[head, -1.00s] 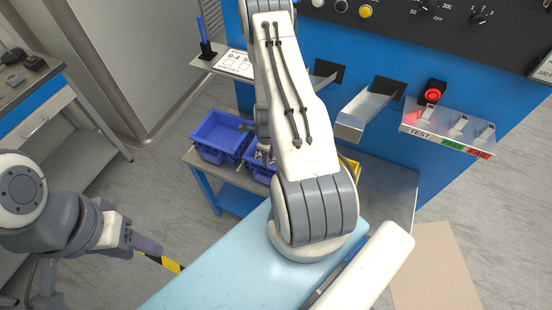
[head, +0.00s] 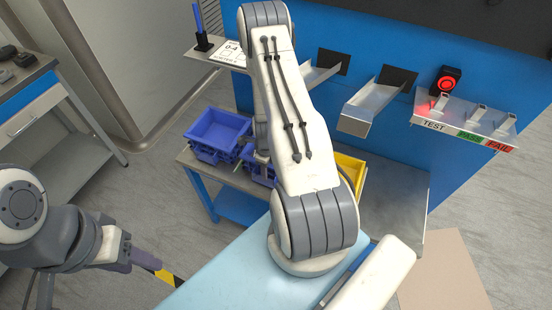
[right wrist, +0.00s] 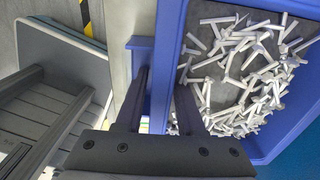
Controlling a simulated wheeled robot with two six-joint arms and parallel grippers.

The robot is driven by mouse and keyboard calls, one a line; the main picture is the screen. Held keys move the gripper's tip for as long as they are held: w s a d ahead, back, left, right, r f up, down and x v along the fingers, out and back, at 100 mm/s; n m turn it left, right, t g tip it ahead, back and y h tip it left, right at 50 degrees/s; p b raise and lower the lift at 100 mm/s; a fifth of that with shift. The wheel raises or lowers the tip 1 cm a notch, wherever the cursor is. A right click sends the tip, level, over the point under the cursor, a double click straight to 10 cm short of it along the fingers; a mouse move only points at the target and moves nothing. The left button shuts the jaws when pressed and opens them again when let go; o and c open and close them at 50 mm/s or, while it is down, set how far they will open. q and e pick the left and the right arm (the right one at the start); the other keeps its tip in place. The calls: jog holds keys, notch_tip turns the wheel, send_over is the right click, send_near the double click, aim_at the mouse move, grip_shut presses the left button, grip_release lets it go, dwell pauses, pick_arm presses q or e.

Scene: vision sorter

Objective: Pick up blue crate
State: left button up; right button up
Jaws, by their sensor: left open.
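An empty-looking blue crate (head: 218,128) stands at the left end of the grey bench in the head view. A second blue crate (head: 256,172) is beside it, mostly hidden behind my right arm. The right wrist view shows a blue crate wall (right wrist: 162,60) with many white fastener-like pieces inside. My right gripper (right wrist: 162,85) has one finger outside this wall and the other inside; contact with the wall is unclear. In the head view my right arm mostly hides that gripper. My left gripper (head: 138,260) is open and empty, low at the left.
A yellow crate (head: 350,172) sits on the bench (head: 405,200), partly behind my right arm. Metal chutes (head: 375,105) project from the blue cabinet above. A TEST/PASS/FAIL shelf (head: 468,120) is at right. A grey workbench (head: 35,85) stands at left.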

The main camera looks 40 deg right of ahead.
grip_shut()
dwell(1.3)
jog(key=shift+w+r, duration=0.1)
